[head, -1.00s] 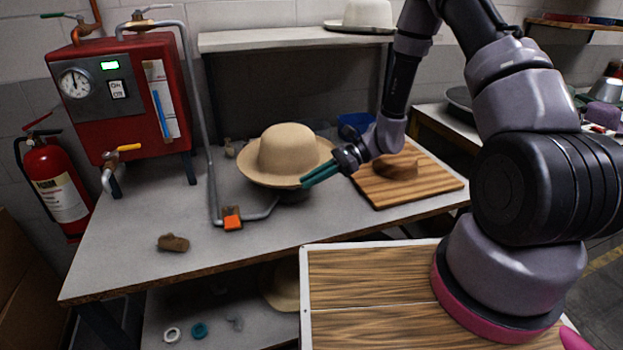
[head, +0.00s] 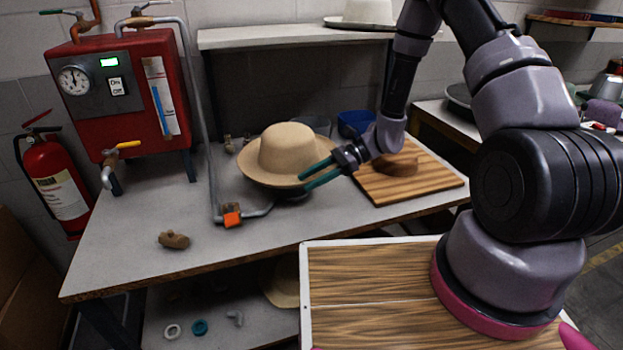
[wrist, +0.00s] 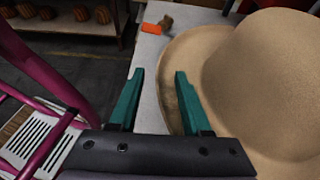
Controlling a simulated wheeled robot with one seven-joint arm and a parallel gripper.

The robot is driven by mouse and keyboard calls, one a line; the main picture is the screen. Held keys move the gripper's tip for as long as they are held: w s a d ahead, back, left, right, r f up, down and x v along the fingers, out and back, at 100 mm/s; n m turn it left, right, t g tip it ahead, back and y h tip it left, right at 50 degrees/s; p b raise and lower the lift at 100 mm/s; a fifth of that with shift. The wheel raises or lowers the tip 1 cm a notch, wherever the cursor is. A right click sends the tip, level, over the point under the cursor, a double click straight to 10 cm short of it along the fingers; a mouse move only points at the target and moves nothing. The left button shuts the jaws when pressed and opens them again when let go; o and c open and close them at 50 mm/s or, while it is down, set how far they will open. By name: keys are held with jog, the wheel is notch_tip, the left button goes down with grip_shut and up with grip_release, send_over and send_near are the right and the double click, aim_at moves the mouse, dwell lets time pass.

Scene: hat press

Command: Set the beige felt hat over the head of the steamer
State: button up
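The beige felt hat (head: 288,150) rests crown up over the steamer head (head: 291,193), which shows only as a dark edge under the brim. The hat looks close to level and fills the right side of the wrist view (wrist: 265,85). My gripper (head: 318,174) is at the right front of the brim.
A wooden board (head: 430,182) with a brown block lies right of the hat. A brown fitting (head: 174,240) lies at the front left. A shelf (head: 290,40) is behind.

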jog(key=v, duration=1)
jog(key=shift+d, duration=0.4)
jog(key=shift+w, duration=0.1)
jog(key=shift+r, duration=0.1)
jog(key=s+d+r+n+t+h, duration=0.3)
jog(key=s+d+r, duration=0.1)
jog(key=r, duration=0.7)
jog(key=s+d+r+n+t+h, duration=0.3)
jog(key=s+r, duration=0.3)
jog(key=r, duration=0.5)
jog(key=s+d+r+n+t+h, duration=0.4)
jog(key=s+r, duration=0.1)
jog(key=r, duration=0.7)
jog(key=shift+s+d+t+h, duration=0.3)
jog(key=shift+s+t+h, duration=0.05)
jog(key=shift+t+h, duration=0.05)
